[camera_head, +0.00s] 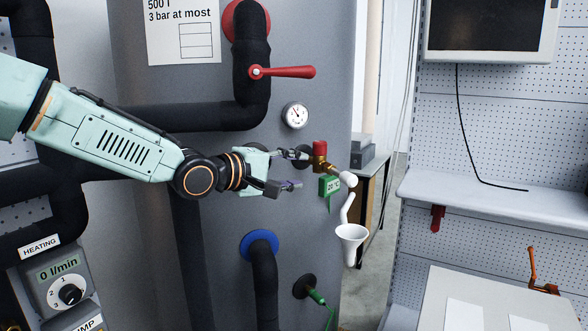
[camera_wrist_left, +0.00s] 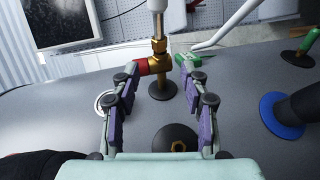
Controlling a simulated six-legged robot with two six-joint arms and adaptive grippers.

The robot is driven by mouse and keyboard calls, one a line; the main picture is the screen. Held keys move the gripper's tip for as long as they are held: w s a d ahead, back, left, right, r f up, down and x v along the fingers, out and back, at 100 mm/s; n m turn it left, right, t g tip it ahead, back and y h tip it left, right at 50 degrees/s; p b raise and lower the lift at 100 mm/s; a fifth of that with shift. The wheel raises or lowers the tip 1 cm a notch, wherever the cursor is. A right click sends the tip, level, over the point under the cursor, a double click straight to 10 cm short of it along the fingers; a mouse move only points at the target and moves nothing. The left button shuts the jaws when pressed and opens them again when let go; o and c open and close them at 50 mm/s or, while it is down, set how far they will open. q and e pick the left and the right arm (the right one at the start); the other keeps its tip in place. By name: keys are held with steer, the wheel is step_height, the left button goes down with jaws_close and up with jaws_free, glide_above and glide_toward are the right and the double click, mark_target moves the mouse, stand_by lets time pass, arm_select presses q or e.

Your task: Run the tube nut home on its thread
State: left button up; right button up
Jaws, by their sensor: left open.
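A brass safety valve with a red cap (camera_head: 320,150) sticks out of the grey tank. In the left wrist view its brass body (camera_wrist_left: 160,84) stands between my fingers, with the red cap to the left. A brass nut (camera_wrist_left: 159,46) sits at its outer end, where a white tube (camera_wrist_left: 157,5) begins; any thread gap is too small to tell. In the head view the white tube end (camera_head: 348,179) is beside the valve. My left gripper (camera_head: 301,170) is open and empty, its fingertips just short of the valve. My right gripper is not in view.
A white funnel (camera_head: 351,240) hangs below the valve. A pressure gauge (camera_head: 295,115) and a red lever (camera_head: 285,72) are above. A blue-flanged pipe (camera_head: 261,246) is below.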

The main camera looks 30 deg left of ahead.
mark_target(326, 169)
arm_select(q)
steer(key=b+x, duration=0.2)
steer(key=x, duration=0.2)
steer(key=b+x, duration=0.1)
steer(key=x, duration=0.3)
steer(key=shift+w+f+b, duration=0.1)
steer(key=shift+f+b, duration=0.15)
steer(key=shift+b, duration=0.15)
steer(key=shift+w+d+b, duration=0.25)
steer(key=shift+w+b, duration=0.1)
steer(key=shift+w, duration=0.15)
steer(key=shift+w+d, duration=0.1)
steer(key=shift+w, duration=0.05)
steer(key=shift+c, duration=0.2)
steer(key=shift+w, duration=0.1)
jaws_close()
steer(key=shift+c, duration=2.1)
jaws_free()
steer(key=o, duration=0.4)
steer(key=shift+r, duration=0.1)
steer(key=shift+o, duration=0.2)
